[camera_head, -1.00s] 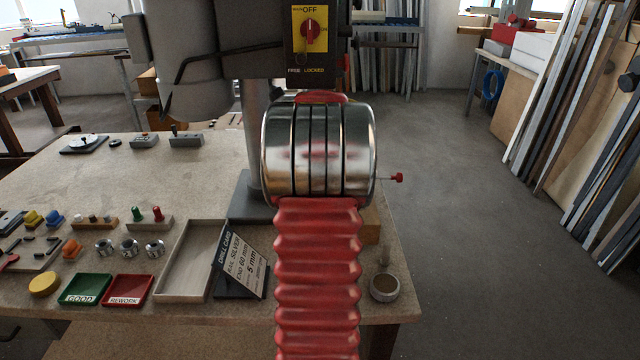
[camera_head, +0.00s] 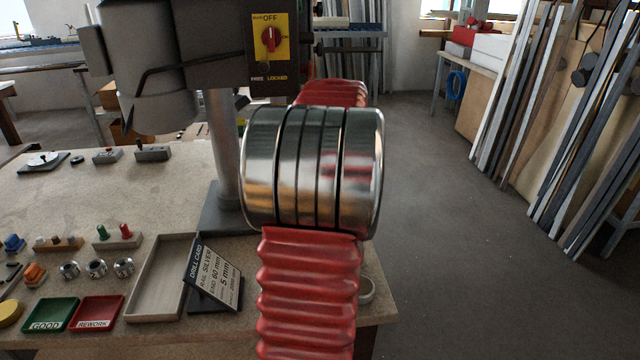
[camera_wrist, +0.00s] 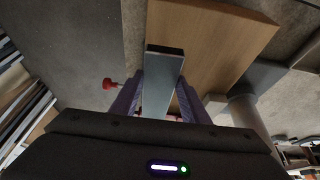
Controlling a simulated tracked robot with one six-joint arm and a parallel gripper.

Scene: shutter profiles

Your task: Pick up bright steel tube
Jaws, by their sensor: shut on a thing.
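In the wrist view, a bright grey steel tube (camera_wrist: 163,68) of square-cornered section stands between the two purple-grey fingers of my gripper (camera_wrist: 158,98). The fingers are shut on its sides, and its end sticks out beyond them. The tube's end overlaps a wooden block (camera_wrist: 215,42) in the picture; I cannot tell whether they touch. In the head view my own arm, with its steel joint and red bellows, hides the gripper and the tube.
The drill press column (camera_head: 225,150) stands left of my arm on the bench (camera_head: 90,200). A drill card (camera_head: 213,275), an empty wooden tray (camera_head: 160,275) and green (camera_head: 58,313) and red (camera_head: 97,312) trays lie left. Profiles (camera_head: 545,110) lean at right. Floor between is clear.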

